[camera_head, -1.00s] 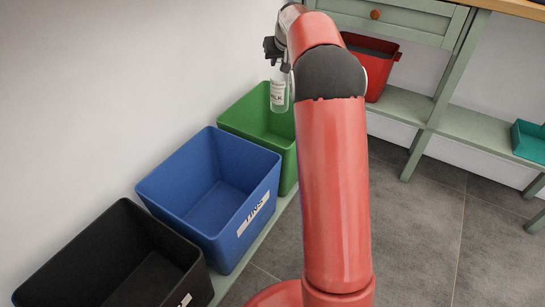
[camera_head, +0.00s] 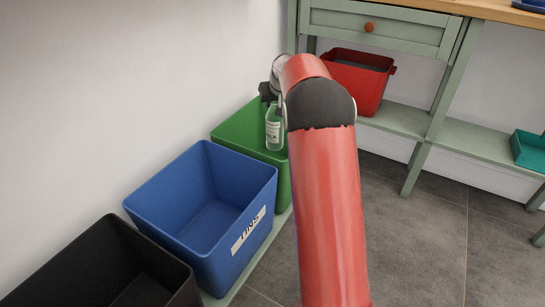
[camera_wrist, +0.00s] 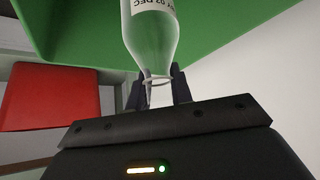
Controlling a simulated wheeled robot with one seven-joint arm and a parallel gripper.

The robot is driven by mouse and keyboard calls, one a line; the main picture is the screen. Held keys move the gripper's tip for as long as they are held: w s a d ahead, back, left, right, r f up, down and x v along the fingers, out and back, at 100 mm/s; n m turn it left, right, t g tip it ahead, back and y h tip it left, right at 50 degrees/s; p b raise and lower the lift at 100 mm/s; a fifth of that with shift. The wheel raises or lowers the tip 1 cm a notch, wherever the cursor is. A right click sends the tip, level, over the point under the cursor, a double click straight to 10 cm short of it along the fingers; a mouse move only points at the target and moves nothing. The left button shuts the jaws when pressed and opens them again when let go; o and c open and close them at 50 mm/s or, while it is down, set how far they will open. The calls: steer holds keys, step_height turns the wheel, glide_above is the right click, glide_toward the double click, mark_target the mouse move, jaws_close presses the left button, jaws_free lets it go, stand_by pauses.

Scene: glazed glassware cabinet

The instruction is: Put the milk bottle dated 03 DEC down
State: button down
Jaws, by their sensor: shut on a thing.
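A clear milk bottle (camera_head: 273,128) with a white label hangs upright below my gripper (camera_head: 270,94) in the head view. In the wrist view my gripper (camera_wrist: 158,93) is shut on the neck of the bottle (camera_wrist: 150,42). The green bin (camera_wrist: 215,28) lies behind the bottle in that view.
A blue bin (camera_head: 205,205) labelled TINS and a black bin (camera_head: 105,265) stand in line nearer me on a low green shelf. A red bin (camera_head: 360,82) sits under the drawer (camera_head: 375,28). A teal tray (camera_head: 528,150) is at far right. A white wall runs along the left.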

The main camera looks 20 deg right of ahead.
mark_target(274, 142)
step_height(274, 142, down, 16)
steer(key=b, duration=0.2)
steer(key=shift+f+b, duration=0.25)
steer(key=shift+b, duration=0.15)
steer(key=c, duration=1.2)
jaws_free()
steer(key=shift+f, duration=0.1)
steer(key=shift+c, duration=0.2)
